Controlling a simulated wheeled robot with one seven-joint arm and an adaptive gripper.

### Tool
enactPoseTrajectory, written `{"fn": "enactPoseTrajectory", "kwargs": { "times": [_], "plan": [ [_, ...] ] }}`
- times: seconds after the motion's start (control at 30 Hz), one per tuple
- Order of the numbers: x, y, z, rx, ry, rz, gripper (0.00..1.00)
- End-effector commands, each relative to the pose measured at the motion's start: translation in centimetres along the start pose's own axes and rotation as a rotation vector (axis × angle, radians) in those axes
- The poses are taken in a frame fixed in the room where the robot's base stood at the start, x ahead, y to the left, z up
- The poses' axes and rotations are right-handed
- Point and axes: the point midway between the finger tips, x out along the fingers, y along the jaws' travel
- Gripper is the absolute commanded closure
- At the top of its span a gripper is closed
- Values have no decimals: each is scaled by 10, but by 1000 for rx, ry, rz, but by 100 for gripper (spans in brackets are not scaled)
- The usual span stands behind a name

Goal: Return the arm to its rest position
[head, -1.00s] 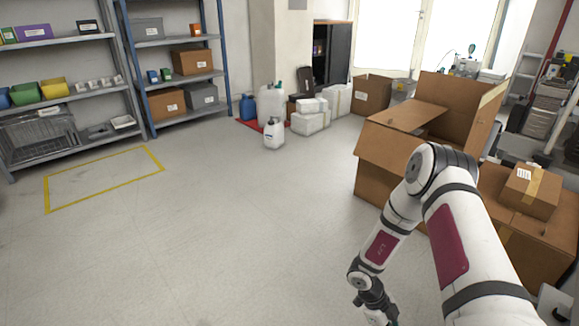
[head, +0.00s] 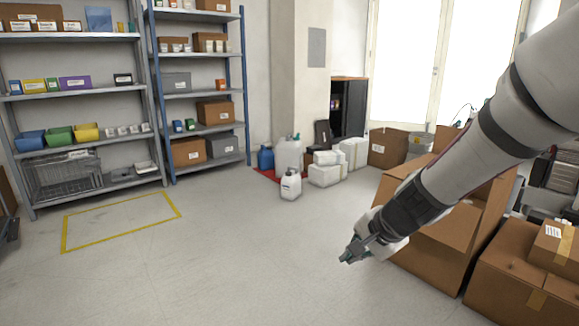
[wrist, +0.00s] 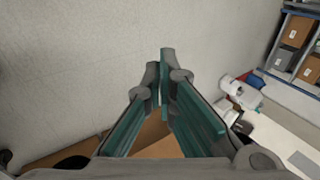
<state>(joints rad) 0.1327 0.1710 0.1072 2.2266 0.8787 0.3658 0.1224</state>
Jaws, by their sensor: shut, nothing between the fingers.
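My arm reaches in from the right edge of the head view, and my gripper (head: 352,252) hangs at its end, pointing down and to the left. It is in front of the large open cardboard box (head: 425,262) in the picture. In the wrist view my gripper (wrist: 163,105) shows its teal finger pads close together at the tips. The gripper is shut and nothing shows between the fingers. The floor fills most of the wrist view behind it.
A smaller carton (head: 553,250) stands at the right. White canisters (head: 291,185) and white packages (head: 325,172) stand at the back. Shelves (head: 95,188) line the left wall. The floor by the yellow outline (head: 120,222) is clear.

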Motion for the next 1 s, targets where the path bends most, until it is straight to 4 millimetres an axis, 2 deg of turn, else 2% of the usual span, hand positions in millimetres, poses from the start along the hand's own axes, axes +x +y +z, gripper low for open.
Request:
{"fn": "enactPoseTrajectory", "kwargs": {
  "times": [0.03, 0.17, 0.27, 0.37, 0.5, 0.7, 1.0],
  "plan": [
    [-22, -2, 15, -70, -23, -4, 100],
    [-68, 11, 55, -245, -98, 23, 100],
    [-102, 30, 83, -373, -146, 60, 100],
    [-135, 56, 108, -494, -187, 111, 100],
    [-178, 101, 135, -641, -233, 203, 100],
    [-222, 162, 157, -781, -274, 339, 100],
    [-265, 231, 170, -886, -297, 502, 100]
  ]
}}
